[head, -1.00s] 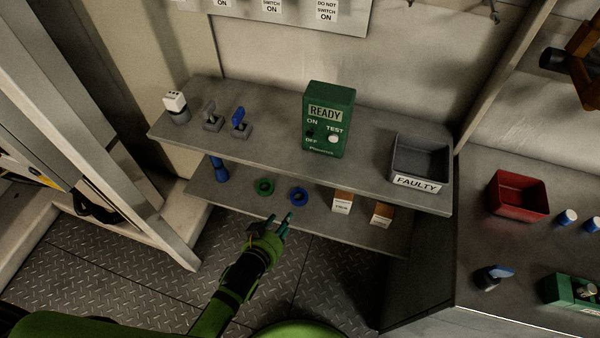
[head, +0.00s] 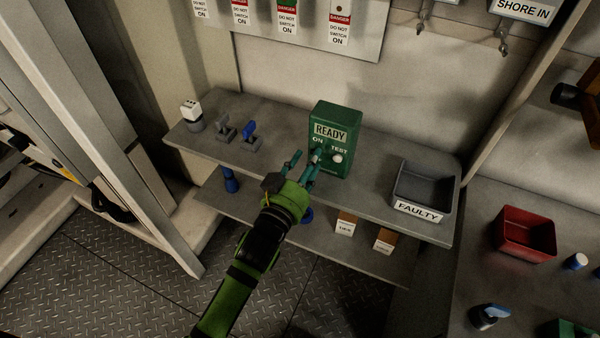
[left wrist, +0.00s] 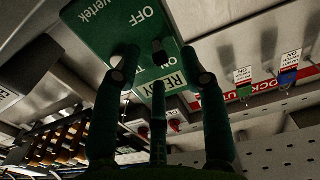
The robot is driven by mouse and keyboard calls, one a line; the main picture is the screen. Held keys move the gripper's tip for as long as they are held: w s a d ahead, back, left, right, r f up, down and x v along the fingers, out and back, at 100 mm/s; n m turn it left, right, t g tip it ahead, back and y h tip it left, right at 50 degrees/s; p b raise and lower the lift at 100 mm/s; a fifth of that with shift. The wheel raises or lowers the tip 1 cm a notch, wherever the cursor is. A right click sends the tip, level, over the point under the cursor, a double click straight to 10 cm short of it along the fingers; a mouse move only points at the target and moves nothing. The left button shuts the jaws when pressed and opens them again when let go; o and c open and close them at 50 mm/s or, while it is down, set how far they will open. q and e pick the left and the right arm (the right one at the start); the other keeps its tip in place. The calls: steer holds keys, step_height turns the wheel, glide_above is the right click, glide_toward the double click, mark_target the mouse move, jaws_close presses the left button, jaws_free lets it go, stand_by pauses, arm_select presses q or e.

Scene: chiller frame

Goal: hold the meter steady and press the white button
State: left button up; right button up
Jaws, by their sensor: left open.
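The green meter (head: 337,118) stands upright on the upper shelf in the head view, with READY on its display. Its white button (head: 337,158) shows by the TEST label, at the lower right of its front. My left gripper (head: 306,160) is open and empty, in front of the meter's lower left. One finger overlaps the meter in the picture; I cannot tell whether it touches. In the left wrist view the meter (left wrist: 97,32) appears upside down beyond the open fingers (left wrist: 160,75), with a black switch by OFF. My right gripper is not in view.
A grey FAULTY bin (head: 424,190) stands right of the meter on the upper shelf (head: 385,170). Grey and blue clamp-like parts (head: 250,136) and a white-topped part (head: 192,115) stand at its left. Small boxes (head: 346,222) sit on the lower shelf. A red bin (head: 524,234) is at right.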

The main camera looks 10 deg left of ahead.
arm_select(q)
steer(key=shift+w+d, duration=0.2)
steer(key=shift+w, duration=0.3)
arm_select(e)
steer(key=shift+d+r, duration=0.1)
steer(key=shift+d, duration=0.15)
arm_select(q)
jaws_close()
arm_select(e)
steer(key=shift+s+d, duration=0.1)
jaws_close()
arm_select(q)
steer(key=shift+f, duration=0.1)
stand_by(0.5)
